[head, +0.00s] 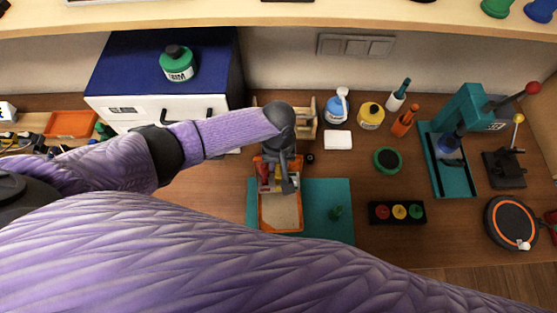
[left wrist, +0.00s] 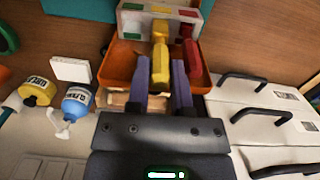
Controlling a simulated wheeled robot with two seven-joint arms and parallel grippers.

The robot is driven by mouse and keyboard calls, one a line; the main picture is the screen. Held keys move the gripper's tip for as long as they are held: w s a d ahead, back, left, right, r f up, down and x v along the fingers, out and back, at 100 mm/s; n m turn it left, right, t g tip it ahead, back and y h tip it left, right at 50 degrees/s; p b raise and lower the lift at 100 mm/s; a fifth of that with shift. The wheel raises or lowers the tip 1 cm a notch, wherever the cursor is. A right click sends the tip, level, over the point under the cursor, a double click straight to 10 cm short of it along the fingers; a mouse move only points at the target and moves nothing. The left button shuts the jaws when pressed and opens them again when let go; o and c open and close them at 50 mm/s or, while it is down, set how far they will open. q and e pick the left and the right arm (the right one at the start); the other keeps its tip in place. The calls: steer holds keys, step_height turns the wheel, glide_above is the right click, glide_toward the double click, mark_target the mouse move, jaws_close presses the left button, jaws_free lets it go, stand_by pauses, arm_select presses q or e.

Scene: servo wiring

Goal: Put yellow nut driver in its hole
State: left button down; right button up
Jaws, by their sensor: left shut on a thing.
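My left gripper (left wrist: 161,85) is shut on the yellow nut driver (left wrist: 160,62), whose yellow handle lies between the two purple fingers. Its far end lies in front of a pale rack (left wrist: 174,10) with green, yellow and red marks, in line with the yellow mark. I cannot tell whether its tip is in a hole. A red driver (left wrist: 192,58) is beside it, at the red mark. In the head view my left gripper (head: 278,178) is over the back of the orange tray (head: 262,212) and hides most of the driver. My right gripper is not in view.
A teal mat (head: 325,205) with a small green item lies under and right of the tray. A black block with colored buttons (head: 376,213), bottles (head: 370,115) and a teal press (head: 440,160) stand to the right. A white drawer cabinet (head: 130,112) stands back left.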

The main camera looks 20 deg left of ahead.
arm_select(q)
steer(key=shift+f+b, duration=0.4)
steer(key=shift+f, duration=0.2)
jaws_free()
stand_by(0.5)
steer(key=shift+s, duration=0.1)
steer(key=r+p, duration=0.4)
steer(key=p, duration=0.1)
steer(key=r+p, duration=0.2)
steer(key=r, duration=0.1)
steer(key=shift+w+r+p, duration=0.1)
steer(key=shift+w+p, duration=0.2)
stand_by(0.6)
